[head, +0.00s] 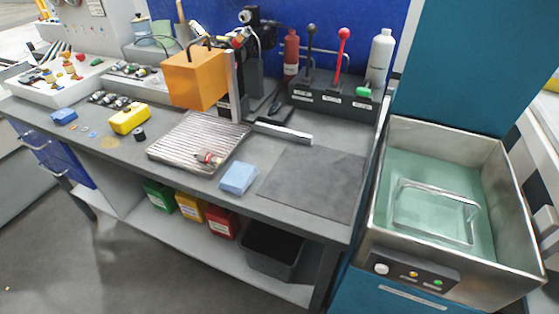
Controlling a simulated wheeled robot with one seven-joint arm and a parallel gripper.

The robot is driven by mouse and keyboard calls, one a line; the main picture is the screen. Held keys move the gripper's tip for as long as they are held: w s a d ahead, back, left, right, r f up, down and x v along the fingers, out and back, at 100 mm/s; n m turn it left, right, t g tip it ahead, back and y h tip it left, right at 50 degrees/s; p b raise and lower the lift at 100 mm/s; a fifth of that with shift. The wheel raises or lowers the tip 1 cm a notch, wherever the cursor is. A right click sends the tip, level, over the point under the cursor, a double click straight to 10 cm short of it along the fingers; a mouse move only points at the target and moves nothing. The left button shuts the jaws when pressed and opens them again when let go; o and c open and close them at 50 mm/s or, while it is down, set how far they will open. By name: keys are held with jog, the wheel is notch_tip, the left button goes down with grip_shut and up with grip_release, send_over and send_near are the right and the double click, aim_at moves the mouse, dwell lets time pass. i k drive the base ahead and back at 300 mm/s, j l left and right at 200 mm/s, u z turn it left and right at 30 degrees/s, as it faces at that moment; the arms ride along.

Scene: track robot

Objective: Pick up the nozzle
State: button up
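A small red and metallic piece (209,158), which looks like the nozzle, lies on its side on the ribbed metal tray (180,143) in the middle of the workbench. It is near the tray's right side and nothing covers it. It is small in the head view, so its fine shape is hard to tell. My gripper is not in view.
A blue block (238,178) lies right of the tray, beside a dark mat (313,182). A yellow box (130,118) is to the left. A water-filled metal basin (385,190) stands at right.

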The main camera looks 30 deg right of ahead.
aim_at(204, 156)
jog(key=i+j+z, duration=0.15)
jog(key=j, duration=0.35)
jog(key=j+z, duration=0.1)
jog(key=j, duration=0.4)
jog(key=i+j+z, duration=0.15)
jog(key=j, duration=0.4)
jog(key=i+j, duration=0.25)
jog(key=i, duration=0.2)
jog(key=z, duration=0.05)
